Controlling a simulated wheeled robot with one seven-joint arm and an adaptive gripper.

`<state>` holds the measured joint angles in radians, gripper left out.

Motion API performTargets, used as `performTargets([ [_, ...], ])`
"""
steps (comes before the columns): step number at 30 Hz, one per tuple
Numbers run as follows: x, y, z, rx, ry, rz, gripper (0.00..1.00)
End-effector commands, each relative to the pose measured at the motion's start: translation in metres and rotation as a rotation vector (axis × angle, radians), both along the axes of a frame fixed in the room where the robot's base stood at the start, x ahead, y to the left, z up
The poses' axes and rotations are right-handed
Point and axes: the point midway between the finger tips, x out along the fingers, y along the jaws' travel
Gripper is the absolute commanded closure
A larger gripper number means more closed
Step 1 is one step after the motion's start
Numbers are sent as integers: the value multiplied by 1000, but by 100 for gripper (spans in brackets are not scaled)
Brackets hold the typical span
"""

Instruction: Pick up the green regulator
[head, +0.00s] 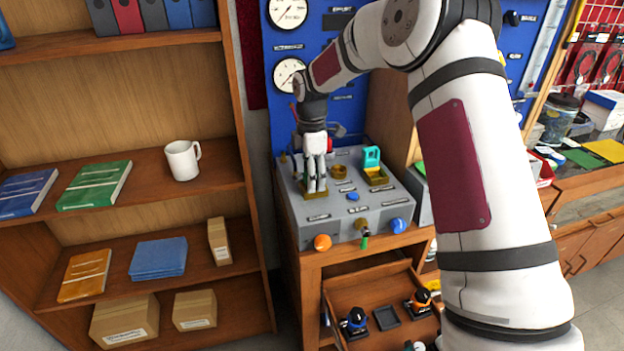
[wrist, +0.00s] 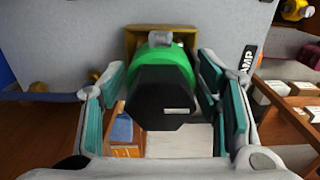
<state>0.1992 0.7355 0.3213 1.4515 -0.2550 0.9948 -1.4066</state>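The green regulator (wrist: 160,62) has a green body and a black hexagonal cap (wrist: 162,98) that faces the wrist camera. It sits against a brass-coloured holder (wrist: 136,40) on the grey bench. My gripper (wrist: 160,72) has its two teal-padded fingers on either side of it. The fingers look open, with narrow gaps beside the regulator. In the head view, my gripper (head: 316,186) points down at the left part of the grey bench top (head: 345,212). I cannot make out the regulator there; my fingers seem to hide it.
A teal part (head: 372,157) stands in a brass holder to the right. Orange (head: 322,242) and blue (head: 398,226) knobs and a green-handled valve (head: 364,241) are on the bench front. Below, an open drawer (head: 372,292) holds several parts. A shelf with a white mug (head: 183,160) stands left.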

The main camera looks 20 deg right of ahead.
Motion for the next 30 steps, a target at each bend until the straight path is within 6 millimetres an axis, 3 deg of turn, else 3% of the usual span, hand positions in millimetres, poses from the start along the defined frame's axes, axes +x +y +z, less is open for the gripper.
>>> performTargets([
  [1, 0, 0, 0, 0, 0, 0, 62],
  [6, 0, 0, 0, 0, 0, 0, 100],
  [19, 1, 0, 7, 0, -3, 0, 100],
  [27, 2, 1, 39, 0, -5, 1, 100],
  [30, -17, -11, 39, -1, 1, -2, 100],
])
